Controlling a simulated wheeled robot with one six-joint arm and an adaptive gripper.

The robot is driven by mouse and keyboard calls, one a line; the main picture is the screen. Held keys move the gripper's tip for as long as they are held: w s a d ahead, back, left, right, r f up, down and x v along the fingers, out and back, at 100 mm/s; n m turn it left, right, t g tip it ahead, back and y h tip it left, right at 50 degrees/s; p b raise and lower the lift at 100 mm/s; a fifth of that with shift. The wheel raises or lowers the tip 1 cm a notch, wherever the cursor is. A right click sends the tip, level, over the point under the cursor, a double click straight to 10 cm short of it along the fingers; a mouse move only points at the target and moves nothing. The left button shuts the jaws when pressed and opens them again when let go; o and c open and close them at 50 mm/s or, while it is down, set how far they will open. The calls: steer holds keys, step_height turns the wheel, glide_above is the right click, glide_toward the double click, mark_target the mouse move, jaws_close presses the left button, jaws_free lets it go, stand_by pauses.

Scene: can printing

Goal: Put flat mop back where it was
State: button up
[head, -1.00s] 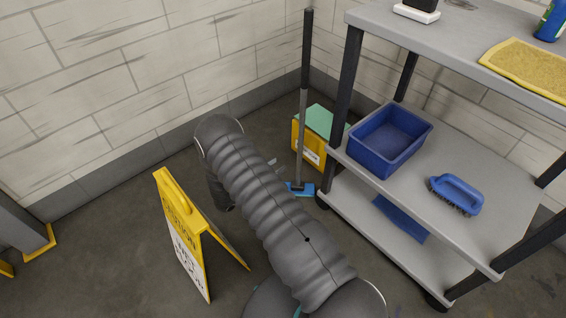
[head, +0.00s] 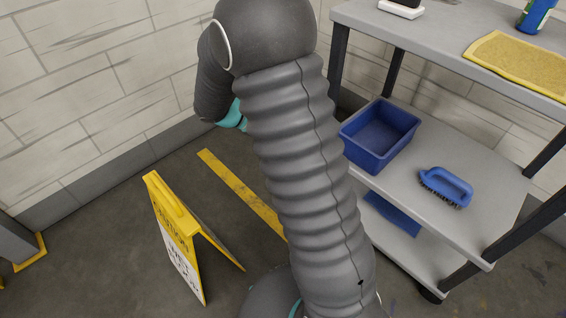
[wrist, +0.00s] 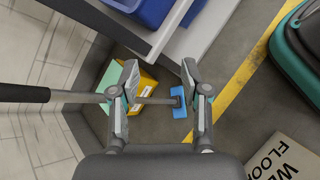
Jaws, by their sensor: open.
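The flat mop (wrist: 75,97) has a dark and grey pole and a small blue head (wrist: 179,102). In the wrist view its pole runs from the left edge, behind my left finger, to the head on the floor. My gripper (wrist: 151,72) is open, with its fingers spread and nothing held between them. The pole seems to lie beyond the fingers; I cannot tell whether it touches them. In the head view my arm hides the mop and the gripper fingers.
A grey cart (head: 450,160) stands at right with a blue bin (head: 378,140) and a blue brush (head: 446,186). A yellow caution sign (head: 180,235) stands at left. A yellow box (wrist: 145,85) sits behind the mop, near the wall. A yellow line (head: 240,192) crosses the floor.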

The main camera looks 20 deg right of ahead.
steer(key=s+a+r+m+t+y, duration=0.3)
steer(key=s+r, duration=0.4)
steer(key=s, duration=0.4)
steer(key=s+a+r+m+t+y, duration=0.4)
steer(key=s+a+r+m+y, duration=0.2)
steer(key=s, duration=0.4)
steer(key=shift+s+a+r+y, duration=0.35)
steer(key=shift+a+r+y, duration=0.5)
steer(key=shift+r+y, duration=0.05)
